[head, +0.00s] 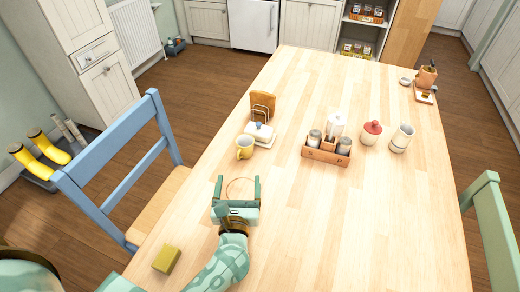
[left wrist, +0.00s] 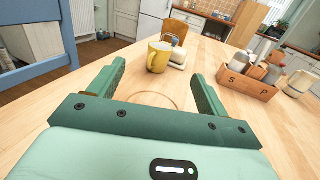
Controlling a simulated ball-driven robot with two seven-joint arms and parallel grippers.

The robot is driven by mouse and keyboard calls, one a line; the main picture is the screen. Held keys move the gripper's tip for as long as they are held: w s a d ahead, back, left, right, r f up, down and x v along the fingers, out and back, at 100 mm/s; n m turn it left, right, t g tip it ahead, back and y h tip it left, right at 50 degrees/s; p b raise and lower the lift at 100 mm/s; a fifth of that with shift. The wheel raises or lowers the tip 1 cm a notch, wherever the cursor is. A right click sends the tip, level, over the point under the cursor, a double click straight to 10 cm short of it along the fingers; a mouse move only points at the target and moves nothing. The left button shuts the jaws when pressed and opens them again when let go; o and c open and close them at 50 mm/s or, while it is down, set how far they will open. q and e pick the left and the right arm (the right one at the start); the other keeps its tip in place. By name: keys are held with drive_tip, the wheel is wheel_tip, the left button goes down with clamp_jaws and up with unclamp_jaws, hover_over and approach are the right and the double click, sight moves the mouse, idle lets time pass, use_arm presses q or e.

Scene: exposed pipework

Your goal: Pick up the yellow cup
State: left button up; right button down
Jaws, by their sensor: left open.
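The yellow cup (head: 244,147) stands upright on the wooden table (head: 310,230), left of centre in the head view. My right gripper is not in view.
A white butter dish (head: 260,133) stands just behind the cup, with a napkin holder (head: 262,105) beyond. A condiment caddy (head: 326,150), a red-lidded jar (head: 371,132) and a white mug (head: 402,138) stand to the right. A yellow sponge (head: 167,259) lies near the left edge.

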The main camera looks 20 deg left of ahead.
sight(244, 148)
use_arm(q)
drive_tip(key=shift+w+d+f+b, duration=0.25)
drive_tip(key=shift+w+f+b, duration=0.1)
drive_tip(key=shift+w+f, duration=0.5)
drive_tip(key=b+x, duration=0.1)
drive_tip(key=x, duration=0.9)
drive_tip(key=shift+s+r, duration=0.1)
drive_tip(key=shift+r, duration=0.05)
drive_tip(key=b+x, duration=0.1)
drive_tip(key=x, duration=0.4)
drive_tip(key=shift+w+a, duration=0.25)
drive_tip(key=shift+a, duration=0.05)
drive_tip(key=c, duration=0.9)
drive_tip(key=shift+c, duration=1)
